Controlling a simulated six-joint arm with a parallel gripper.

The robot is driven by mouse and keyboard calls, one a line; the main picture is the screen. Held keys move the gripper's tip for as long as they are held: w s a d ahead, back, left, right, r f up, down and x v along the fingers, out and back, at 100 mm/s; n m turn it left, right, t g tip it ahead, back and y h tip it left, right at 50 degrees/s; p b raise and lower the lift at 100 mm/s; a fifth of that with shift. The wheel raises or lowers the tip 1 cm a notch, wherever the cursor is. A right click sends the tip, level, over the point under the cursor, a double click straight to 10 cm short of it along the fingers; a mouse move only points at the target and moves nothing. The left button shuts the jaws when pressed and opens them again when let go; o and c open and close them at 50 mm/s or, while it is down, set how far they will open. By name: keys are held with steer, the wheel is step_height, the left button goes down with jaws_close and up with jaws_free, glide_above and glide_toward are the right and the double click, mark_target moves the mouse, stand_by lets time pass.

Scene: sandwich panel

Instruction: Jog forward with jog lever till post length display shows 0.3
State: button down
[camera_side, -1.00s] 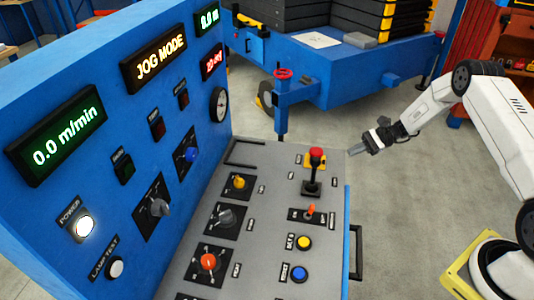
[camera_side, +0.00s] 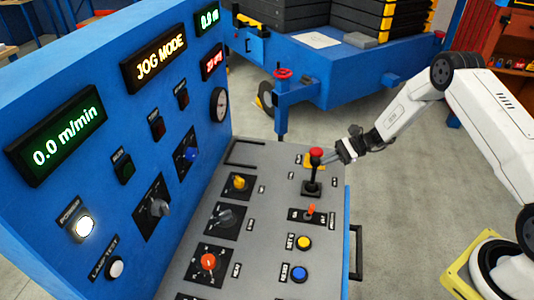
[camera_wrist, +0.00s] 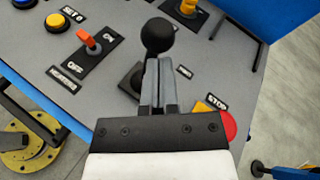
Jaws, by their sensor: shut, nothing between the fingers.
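The jog lever is a black stick with a ball knob. The side view shows its shaft (camera_side: 312,177) upright on the console, and the wrist view shows its knob (camera_wrist: 158,35) just beyond my fingertips. My gripper (camera_side: 343,153) is shut and empty, right of the lever's top. In the wrist view my closed fingers (camera_wrist: 160,65) hide most of the shaft; whether they touch it I cannot tell. A small green display (camera_side: 207,19) at the panel's top right seems to read 0.0 m; I see no label naming it as post length.
The red stop button (camera_wrist: 228,126) on its yellow plate is close beside my fingers. An orange toggle (camera_wrist: 86,37) and a yellow button (camera_wrist: 55,20) are nearby. The large displays read 0.0 m/min (camera_side: 58,135) and JOG MODE (camera_side: 160,56). The white power lamp (camera_side: 84,225) glows.

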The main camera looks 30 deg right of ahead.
stand_by(0.3)
steer(key=shift+w+a+r+g+h, duration=0.25)
steer(key=shift+w+a+g+h, duration=0.15)
steer(key=shift+w+a+h, duration=0.35)
steer(key=shift+a, duration=0.2)
stand_by(6.8)
